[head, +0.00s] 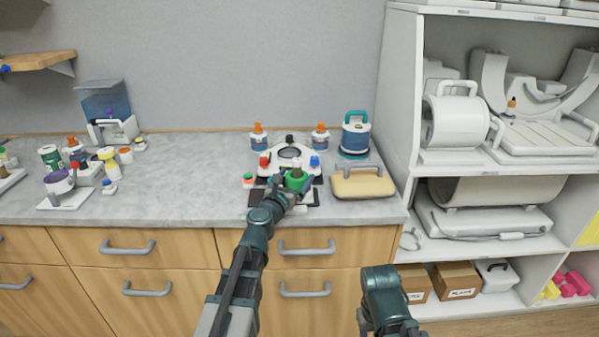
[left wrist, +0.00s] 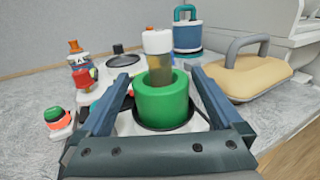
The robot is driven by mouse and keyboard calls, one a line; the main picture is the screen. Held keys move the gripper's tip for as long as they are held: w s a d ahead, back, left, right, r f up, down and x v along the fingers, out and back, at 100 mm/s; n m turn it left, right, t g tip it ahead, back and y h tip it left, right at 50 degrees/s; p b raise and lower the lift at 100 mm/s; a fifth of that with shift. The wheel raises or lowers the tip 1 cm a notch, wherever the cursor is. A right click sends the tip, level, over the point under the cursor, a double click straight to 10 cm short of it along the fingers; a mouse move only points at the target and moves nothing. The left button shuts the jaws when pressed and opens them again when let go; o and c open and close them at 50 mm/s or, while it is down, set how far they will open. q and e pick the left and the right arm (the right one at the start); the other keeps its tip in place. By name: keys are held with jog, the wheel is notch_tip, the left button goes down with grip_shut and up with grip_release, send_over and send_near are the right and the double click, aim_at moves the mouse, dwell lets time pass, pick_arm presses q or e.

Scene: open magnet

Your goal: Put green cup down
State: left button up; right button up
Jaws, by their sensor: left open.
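The green cup (left wrist: 162,107) stands upright in the left wrist view, with a white-topped brownish piece (left wrist: 158,52) standing in its opening. It seems to rest on a dark round spot of a white device (head: 290,153). In the head view the green cup (head: 297,181) is at the front of that device on the counter. My left gripper (left wrist: 155,95) is open, with one finger on each side of the cup, apart from it. In the head view my left gripper (head: 290,184) partly covers the cup. Of my right arm only a dark link shows at the bottom.
A tan board with a grey handle (head: 362,182) lies right of the device. A blue canister with a green handle (head: 355,135) and orange-capped bottles (head: 258,136) stand behind. Many small containers crowd the left of the counter (head: 180,180), whose middle is clear. White shelving (head: 398,90) stands at right.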

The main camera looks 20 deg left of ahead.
pick_arm(q)
jog(key=s, duration=0.7)
jog(key=shift+s+a, duration=0.2)
jog(key=shift+a, duration=0.2)
